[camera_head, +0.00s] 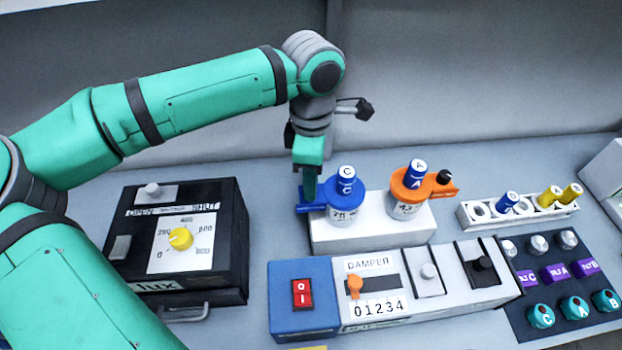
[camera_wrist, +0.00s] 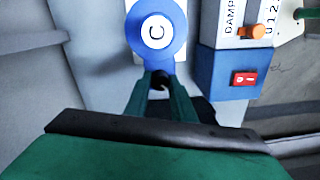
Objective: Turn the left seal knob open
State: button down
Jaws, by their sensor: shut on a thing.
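The left sensor has a blue collar (camera_head: 325,203) and a blue cap (camera_head: 346,180) marked C, and stands on a white block (camera_head: 372,238). My gripper (camera_head: 309,192) is at the left end of the collar, fingers pointing down. In the head view this knob is hidden. The right sensor's orange collar (camera_head: 440,190) carries a black knob (camera_head: 445,177).
A black box (camera_head: 120,255) with a yellow dial (camera_head: 180,239) stands at left. In front are a blue switch box (camera_head: 303,325) and a damper panel (camera_head: 372,262). At right are a white rack (camera_head: 520,222) and a dark panel (camera_head: 545,298) with teal knobs.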

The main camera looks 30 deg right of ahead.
jog(key=shift+d+r, duration=0.1)
jog(key=c, duration=1.5)
grip_release()
notch_tip(320, 180, up, 11)
jog(key=shift+w+d+f, duration=0.1)
jog(key=shift+w+f, duration=0.05)
